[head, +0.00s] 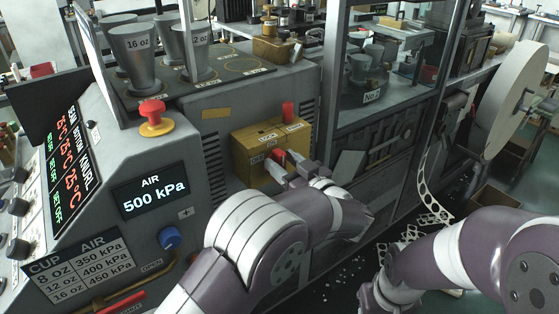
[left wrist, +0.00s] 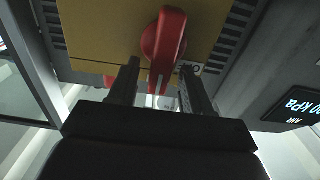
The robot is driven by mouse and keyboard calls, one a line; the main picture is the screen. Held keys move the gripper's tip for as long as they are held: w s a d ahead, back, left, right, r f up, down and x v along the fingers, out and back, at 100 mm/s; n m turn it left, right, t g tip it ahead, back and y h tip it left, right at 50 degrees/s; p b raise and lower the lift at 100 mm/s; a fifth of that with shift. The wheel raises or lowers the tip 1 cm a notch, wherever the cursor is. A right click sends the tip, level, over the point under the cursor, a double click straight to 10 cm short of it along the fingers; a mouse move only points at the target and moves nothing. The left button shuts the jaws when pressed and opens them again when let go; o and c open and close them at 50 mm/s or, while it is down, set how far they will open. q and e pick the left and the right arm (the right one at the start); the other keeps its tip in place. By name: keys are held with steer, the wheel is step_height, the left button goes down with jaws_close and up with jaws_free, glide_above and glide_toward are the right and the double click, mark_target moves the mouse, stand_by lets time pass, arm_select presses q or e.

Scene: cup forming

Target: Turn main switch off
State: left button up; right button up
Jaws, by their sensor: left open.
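A yellow switch box (head: 250,143) is on the grey machine's side in the head view, with a red rotary handle (head: 278,156) on its front and another red handle (head: 288,111) at its upper right. My left gripper (head: 289,170) is at the box front, close to the front handle. In the left wrist view, a red handle (left wrist: 165,42) stands out from the yellow panel (left wrist: 95,30). My open left gripper (left wrist: 157,82) has a finger on either side of the handle's lower end; contact cannot be told. A label beside the handle is partly hidden by a finger.
An air display (head: 151,197) reads 500 kPa. A red emergency button (head: 154,118) on a yellow base and a blue knob (head: 169,238) are on the console at left. Metal cup moulds (head: 134,58) stand above. A glass-sided cabinet (head: 385,75) stands right of the box.

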arm_select(q)
jaws_close()
steer(key=shift+s, duration=0.1)
steer(key=shift+s+a+f+n+b, duration=0.2)
steer(key=shift+a+f+n+b, duration=0.15)
steer(key=shift+n+b, duration=2.75)
steer(key=shift+s+a+f+n+b, duration=0.3)
steer(key=shift+f+n+b, duration=0.1)
steer(key=shift+n+b, duration=2.7)
steer(key=shift+s+a+f+n+b, duration=0.15)
steer(key=shift+a+f+n+b, duration=0.2)
steer(key=shift+n+b, duration=2.75)
